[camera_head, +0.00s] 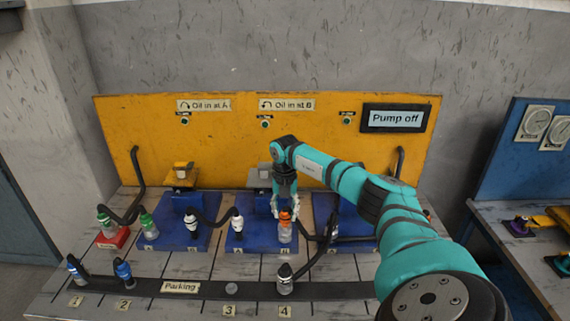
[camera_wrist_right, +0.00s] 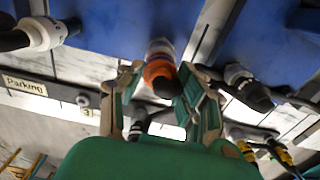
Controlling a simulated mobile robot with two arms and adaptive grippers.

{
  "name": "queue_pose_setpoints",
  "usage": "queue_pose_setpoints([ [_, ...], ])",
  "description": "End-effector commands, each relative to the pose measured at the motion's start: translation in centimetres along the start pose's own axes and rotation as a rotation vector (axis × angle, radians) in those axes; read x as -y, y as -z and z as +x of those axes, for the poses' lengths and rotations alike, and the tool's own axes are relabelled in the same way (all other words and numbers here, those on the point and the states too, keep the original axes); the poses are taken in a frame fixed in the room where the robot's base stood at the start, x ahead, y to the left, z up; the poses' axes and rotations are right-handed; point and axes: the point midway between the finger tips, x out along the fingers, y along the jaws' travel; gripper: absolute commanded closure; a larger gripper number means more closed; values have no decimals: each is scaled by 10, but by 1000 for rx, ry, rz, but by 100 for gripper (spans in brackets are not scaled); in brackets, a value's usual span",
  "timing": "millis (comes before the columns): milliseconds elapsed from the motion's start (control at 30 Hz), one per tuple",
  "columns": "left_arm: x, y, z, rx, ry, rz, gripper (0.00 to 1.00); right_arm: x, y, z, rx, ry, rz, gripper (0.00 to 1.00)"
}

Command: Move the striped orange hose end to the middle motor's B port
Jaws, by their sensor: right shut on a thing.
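The orange hose end (camera_head: 285,218), with a clear lower body, is held upright by my right gripper (camera_head: 284,206). In the wrist view the orange collar (camera_wrist_right: 160,70) lies between the two fingers of the right gripper (camera_wrist_right: 160,92), which is shut on it. Stripes cannot be made out. The middle motor's blue plate (camera_head: 246,244) lies below, and the hose end stands over its right-hand port place. Whether it is seated there cannot be told. A white hose end (camera_head: 237,222) stands at the plate's left-hand port. My left gripper is out of view.
The left motor's blue plate (camera_head: 177,240) bears another white end (camera_head: 191,223). Green ends (camera_head: 147,226) stand further left. Blue ends (camera_head: 123,272) and a black-topped end (camera_head: 284,280) stand on the parking strip (camera_head: 205,289). A black hose (camera_head: 318,255) loops close by on the right. The yellow panel (camera_head: 225,135) rises behind.

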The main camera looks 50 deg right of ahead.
Motion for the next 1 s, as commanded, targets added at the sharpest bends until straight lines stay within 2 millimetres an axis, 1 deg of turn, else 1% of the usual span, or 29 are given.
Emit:
queue_pose_setpoints([
  [367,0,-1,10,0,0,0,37,0,0,16,0,0,-1,100],
  [400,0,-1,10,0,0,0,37,0,0,15,0,-1,0,62],
  [600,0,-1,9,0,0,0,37,0,0,14,0,0,0,37],
  [1000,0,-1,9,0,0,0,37,0,0,15,-1,1,0,37],
])
